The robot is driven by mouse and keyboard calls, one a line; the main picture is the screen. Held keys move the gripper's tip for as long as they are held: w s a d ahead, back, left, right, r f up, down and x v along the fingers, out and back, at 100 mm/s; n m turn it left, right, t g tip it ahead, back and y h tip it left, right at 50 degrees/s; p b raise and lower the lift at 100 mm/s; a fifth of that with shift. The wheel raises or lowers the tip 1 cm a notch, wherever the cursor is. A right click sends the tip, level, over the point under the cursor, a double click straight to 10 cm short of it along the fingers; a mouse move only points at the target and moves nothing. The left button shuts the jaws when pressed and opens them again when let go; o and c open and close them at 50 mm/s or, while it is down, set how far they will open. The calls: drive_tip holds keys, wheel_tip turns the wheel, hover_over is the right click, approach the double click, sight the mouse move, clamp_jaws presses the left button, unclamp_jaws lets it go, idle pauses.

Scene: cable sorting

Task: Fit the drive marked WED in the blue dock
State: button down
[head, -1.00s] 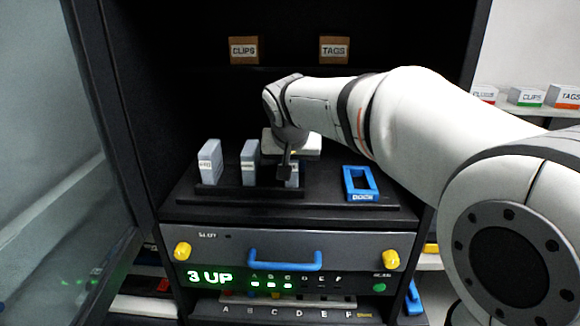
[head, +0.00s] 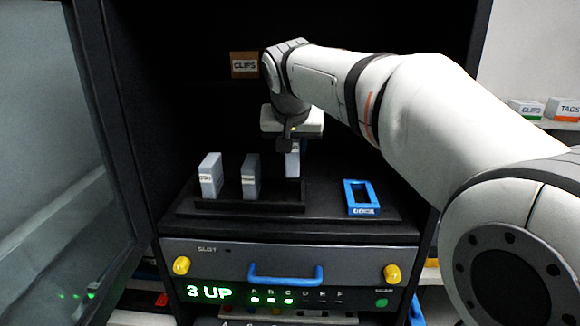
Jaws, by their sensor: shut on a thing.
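My gripper (head: 290,148) is shut on a grey drive (head: 292,165), the rightmost of three, and holds it upright over the right end of the black rack (head: 262,207). The held drive's lower end is close to the rack; I cannot tell whether it is fully clear. Two other grey drives, one at the left (head: 210,176) and one in the middle (head: 250,177), stand in the rack. Their labels are too small to read, and the held drive's label is mostly hidden. The blue dock (head: 362,197) stands empty to the right of the rack.
Below the shelf is a grey unit (head: 222,255) with a blue handle (head: 286,275), yellow knobs (head: 182,265) and a green "3 UP" display. A CLIPS box (head: 244,65) sits at the back. A glass door (head: 60,150) stands at the left. The space between rack and dock is clear.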

wheel_tip(320, 180, up, 3)
drive_tip(key=shift+r, duration=0.1)
drive_tip(key=shift+r+p, duration=1.55)
drive_tip(key=shift+p, duration=0.05)
